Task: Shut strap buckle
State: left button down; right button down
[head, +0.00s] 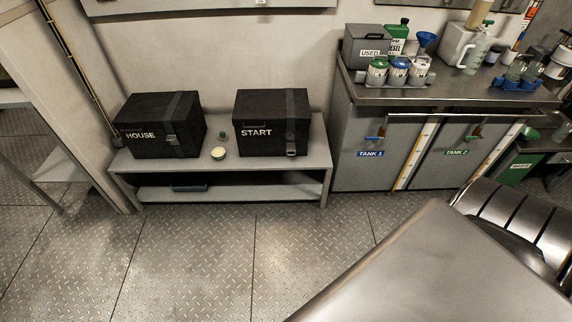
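Two black battery boxes stand on a low grey bench (232,181) against the wall. The left box, marked HOUSE (148,140), has a grey strap over its lid and front. Its buckle (172,140) hangs on the front near the right edge; I cannot tell whether it is shut. The right box, marked START (262,142), has a similar strap (290,108) with a pale buckle (291,150) low on its front, which looks flat against the box. Neither gripper is in view.
A small round tin (218,153) and a small green item (224,134) lie between the boxes. A steel counter (440,95) with jars and bottles stands right, above TANK 1 and TANK 2 cabinets. A large metal surface (430,275) fills the lower right. The floor before the bench is clear.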

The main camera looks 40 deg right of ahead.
aim_at(291, 145)
jog(key=u, duration=0.2)
jog(key=i, duration=1.1)
jog(key=z, duration=0.7)
